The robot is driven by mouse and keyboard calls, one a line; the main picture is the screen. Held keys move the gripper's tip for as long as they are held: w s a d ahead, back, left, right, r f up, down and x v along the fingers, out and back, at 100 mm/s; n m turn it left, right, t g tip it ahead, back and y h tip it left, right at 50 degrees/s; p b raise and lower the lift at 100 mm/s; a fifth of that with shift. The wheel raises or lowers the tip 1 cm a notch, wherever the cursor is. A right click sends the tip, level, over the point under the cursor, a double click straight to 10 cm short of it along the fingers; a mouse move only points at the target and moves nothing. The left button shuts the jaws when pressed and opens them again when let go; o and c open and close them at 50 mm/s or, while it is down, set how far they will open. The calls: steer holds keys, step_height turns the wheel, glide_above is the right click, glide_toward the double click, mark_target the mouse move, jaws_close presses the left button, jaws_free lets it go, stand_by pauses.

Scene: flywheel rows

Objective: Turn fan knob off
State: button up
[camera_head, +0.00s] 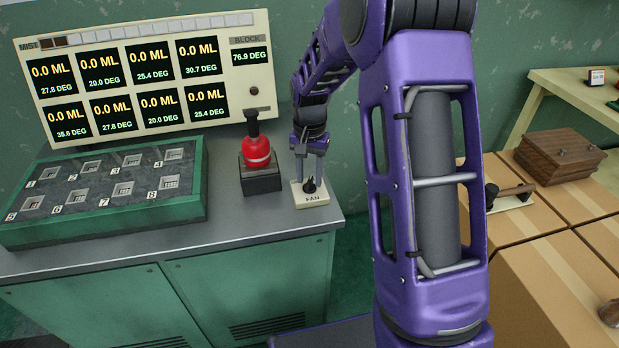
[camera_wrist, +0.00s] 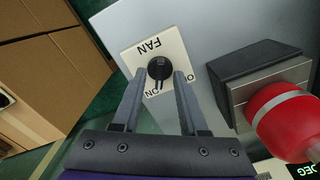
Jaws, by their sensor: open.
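The fan knob (camera_head: 310,185) is a small black knob on a cream plate (camera_head: 312,200) marked FAN, at the right end of the grey bench top. In the wrist view the knob (camera_wrist: 159,69) sits on the same plate (camera_wrist: 139,55), with lettering at its two lower corners, partly hidden by my fingers. My gripper (camera_head: 311,166) points down at the knob from above. In the wrist view my gripper (camera_wrist: 157,78) is open, with one finger on each side of the knob and gaps visible. I cannot tell the exact knob setting.
A red bottle-like object (camera_head: 256,152) on a dark block (camera_head: 260,178) stands just left of the fan plate. A green numbered tray (camera_head: 105,190) and a display panel (camera_head: 150,78) are farther left. Cardboard boxes (camera_head: 560,290) stand at the right, beyond a gap.

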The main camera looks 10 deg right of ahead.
steer(key=shift+f, duration=0.25)
jaws_close()
steer(key=shift+r+n, duration=0.1)
steer(key=shift+n, duration=0.2)
steer(key=n+p, duration=0.2)
steer(key=n, duration=0.3)
steer(key=shift+n, duration=0.3)
steer(key=n+p, duration=0.1)
steer(key=n, duration=0.4)
steer(key=shift+n+p, duration=0.3)
steer(key=shift+p, duration=0.1)
stand_by(0.4)
